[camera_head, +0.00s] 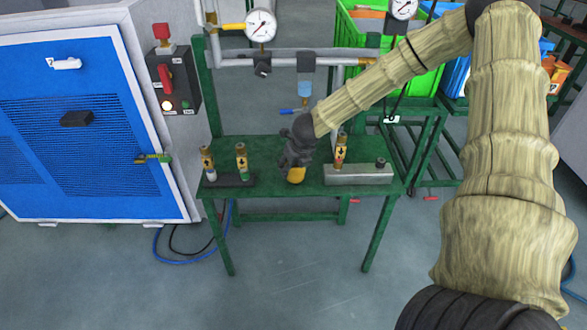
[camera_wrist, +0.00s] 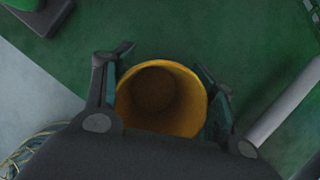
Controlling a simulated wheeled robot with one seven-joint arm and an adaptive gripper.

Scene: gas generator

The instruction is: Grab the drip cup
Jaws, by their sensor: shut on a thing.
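The drip cup (camera_wrist: 160,97) is a yellow, round, open-topped cup in the middle of the wrist view, with its dark hollow inside showing. In the head view a yellow part of it (camera_head: 296,175) shows just below my gripper, over the green table (camera_head: 262,150). My gripper (camera_wrist: 162,90) is shut on the cup, with one finger against its left side and one against its right side. In the head view my gripper (camera_head: 298,158) is small and dark and hides most of the cup. I cannot tell whether the cup touches the tabletop.
Left of my gripper, two brass cylinders (camera_head: 241,160) stand on a dark base. To the right, another brass cylinder (camera_head: 340,152) stands by a grey block (camera_head: 358,174). Pipes, a gauge (camera_head: 261,26) and a clear bowl with a blue-handled valve (camera_head: 290,111) are above and behind.

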